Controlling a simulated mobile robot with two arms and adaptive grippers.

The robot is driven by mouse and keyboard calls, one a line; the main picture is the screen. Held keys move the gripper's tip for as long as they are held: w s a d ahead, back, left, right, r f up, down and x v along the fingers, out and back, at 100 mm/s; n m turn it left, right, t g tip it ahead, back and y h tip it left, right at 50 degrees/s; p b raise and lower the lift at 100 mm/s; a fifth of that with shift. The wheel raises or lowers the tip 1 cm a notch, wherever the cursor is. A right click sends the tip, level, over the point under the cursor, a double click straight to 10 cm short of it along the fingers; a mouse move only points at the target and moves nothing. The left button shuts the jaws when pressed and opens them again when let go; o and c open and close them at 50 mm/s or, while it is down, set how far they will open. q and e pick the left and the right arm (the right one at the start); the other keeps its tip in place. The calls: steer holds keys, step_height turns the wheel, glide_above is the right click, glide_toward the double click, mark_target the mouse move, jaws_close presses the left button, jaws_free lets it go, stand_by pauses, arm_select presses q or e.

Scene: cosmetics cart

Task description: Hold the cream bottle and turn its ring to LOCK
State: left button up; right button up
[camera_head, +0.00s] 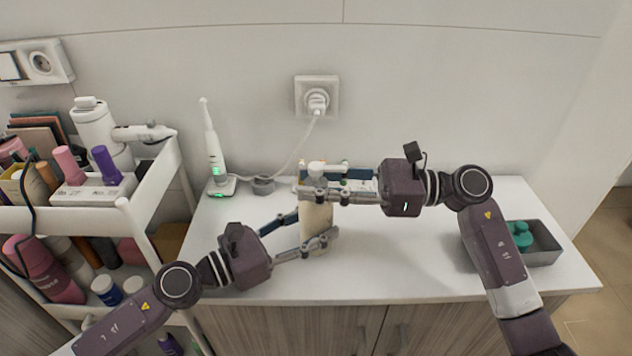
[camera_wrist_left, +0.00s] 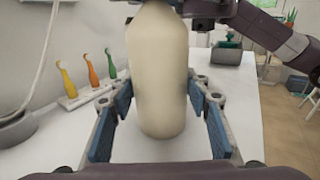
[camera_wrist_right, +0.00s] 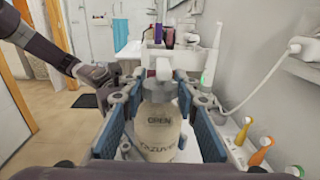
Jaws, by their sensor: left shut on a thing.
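The cream bottle (camera_head: 316,222) stands upright on the white counter, and its pale body fills the middle of the left wrist view (camera_wrist_left: 158,75). My left gripper (camera_head: 317,226) is shut on the bottle's body, one finger on each side. My right gripper (camera_head: 312,181) comes in from the right at the bottle's top. Its fingers are spread on both sides of the collar and pump head (camera_wrist_right: 163,70); I see no clear contact. The ring itself is largely hidden between the fingers.
An electric toothbrush (camera_head: 214,150) stands on its charger at the back left, its cable running to the wall socket (camera_head: 317,97). Small coloured toothbrushes (camera_wrist_left: 92,80) stand behind the bottle. A grey tray (camera_head: 543,243) is at the right. A white cosmetics cart (camera_head: 150,205) adjoins the counter's left.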

steer(key=o, duration=0.5)
steer(key=d, duration=1.2)
steer(key=shift+s, duration=0.35)
arm_select(q)
steer(key=o, duration=1.6)
